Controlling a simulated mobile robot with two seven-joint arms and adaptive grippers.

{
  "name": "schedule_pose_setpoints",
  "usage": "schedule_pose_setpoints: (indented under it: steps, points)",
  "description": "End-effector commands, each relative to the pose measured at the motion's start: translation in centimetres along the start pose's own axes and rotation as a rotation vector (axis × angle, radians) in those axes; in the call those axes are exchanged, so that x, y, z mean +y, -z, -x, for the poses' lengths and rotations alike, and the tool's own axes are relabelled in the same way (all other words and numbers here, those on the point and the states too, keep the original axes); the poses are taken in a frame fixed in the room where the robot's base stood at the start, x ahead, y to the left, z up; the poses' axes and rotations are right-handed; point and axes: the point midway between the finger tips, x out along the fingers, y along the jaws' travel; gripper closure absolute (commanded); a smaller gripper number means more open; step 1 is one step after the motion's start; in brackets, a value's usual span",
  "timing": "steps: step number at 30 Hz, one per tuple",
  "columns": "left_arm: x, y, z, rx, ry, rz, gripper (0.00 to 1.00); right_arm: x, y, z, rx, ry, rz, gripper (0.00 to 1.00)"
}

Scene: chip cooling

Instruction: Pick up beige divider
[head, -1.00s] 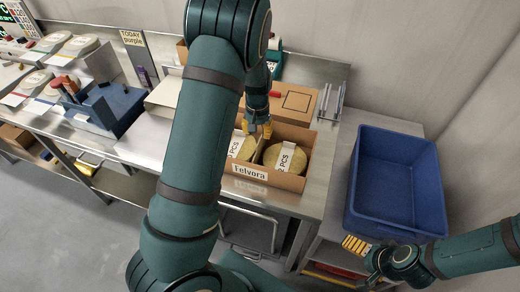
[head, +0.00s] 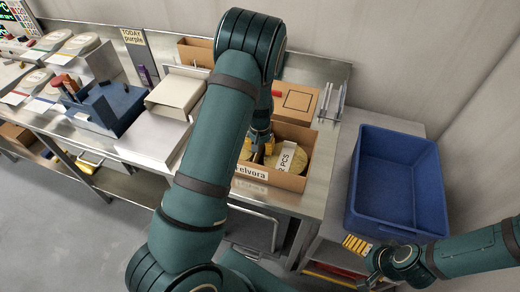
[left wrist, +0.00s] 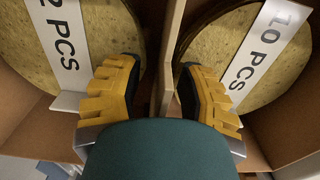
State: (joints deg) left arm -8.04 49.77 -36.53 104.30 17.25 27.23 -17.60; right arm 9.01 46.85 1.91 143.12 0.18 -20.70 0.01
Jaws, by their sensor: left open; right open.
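The beige divider (left wrist: 171,65) is a thin upright wall in the cardboard box, seen nearly edge-on between two round packs in the left wrist view. My left gripper (left wrist: 160,95) is open, with one yellow ridged finger on each side of the divider and a gap on both sides. In the head view my left gripper (head: 261,143) points down into the box (head: 268,181) and hides most of the divider. My right gripper (head: 373,281) is low at the right, partly cut off by the bottom edge; its fingers are hard to make out.
One round pack labelled "2 PCS" (left wrist: 60,45) and another labelled "10 PCS" (left wrist: 250,55) flank the fingers closely. A blue bin (head: 397,185) stands to the right. A beige container (head: 176,94) is left of my left arm. A closed cardboard box (head: 298,101) stands behind.

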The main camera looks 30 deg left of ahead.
Motion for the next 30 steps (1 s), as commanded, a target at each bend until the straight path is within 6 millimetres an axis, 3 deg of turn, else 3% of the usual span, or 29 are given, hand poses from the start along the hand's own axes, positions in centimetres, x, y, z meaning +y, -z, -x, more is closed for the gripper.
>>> schedule_pose_setpoints:
  steps: [1,3,4,20,30]
  points:
    - [0.0,0.0,0.0,0.0,0.0,0.0,0.7,0.0,0.0,0.0,0.0,0.0,0.0,0.0]
    - [0.0,0.0,0.0,0.0,0.0,0.0,0.94,0.0,0.0,0.0,0.0,0.0,0.0,0.0]
    - [0.0,0.0,0.0,0.0,0.0,0.0,1.0,0.0,0.0,0.0,0.0,0.0,0.0,0.0]
    - [0.0,0.0,0.4,0.0,0.0,0.0,1.0,0.0,0.0,0.0,0.0,0.0,0.0,0.0]
    - [0.1,0.1,4.4,0.004,-0.001,-0.002,1.0,-0.1,0.0,0.2,0.0,0.0,0.0,0.0]
